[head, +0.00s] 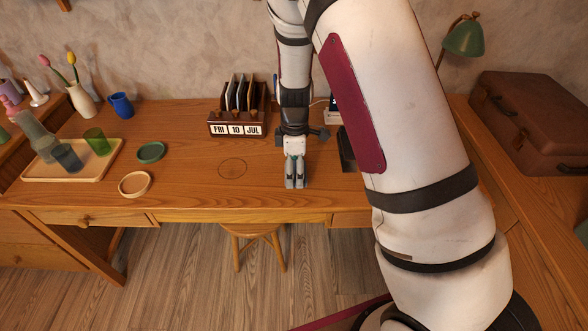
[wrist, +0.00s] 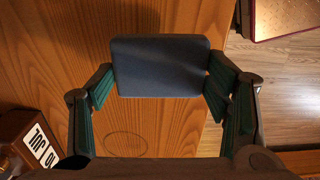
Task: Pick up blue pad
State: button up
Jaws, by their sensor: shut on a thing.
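The blue pad (wrist: 160,65) is a flat, rounded rectangle of dull blue-grey, seen in the wrist view between my two green-lined fingers. My gripper (head: 295,183) is shut on it, with one finger at its left edge and the other at its right. In the head view my gripper points down over the front part of the wooden desk (head: 190,190). I cannot make out the pad clearly there, nor tell whether it touches the desk.
A brown calendar organizer (head: 238,129) stands behind and left of my gripper. A dark upright object (head: 346,150) is close on the right. Left are a green dish (head: 151,152), a wooden dish (head: 135,184) and a tray with cups (head: 100,168). A stool (head: 253,231) is below.

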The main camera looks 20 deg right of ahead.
jog(key=s+a+r, duration=0.1)
jog(key=s+a, duration=0.3)
jog(key=s, duration=1)
jog(key=shift+r, duration=0.15)
jog(key=o, duration=0.5)
jog(key=shift+c, duration=0.2)
jog(key=c, duration=0.5)
jog(key=shift+w, duration=0.1)
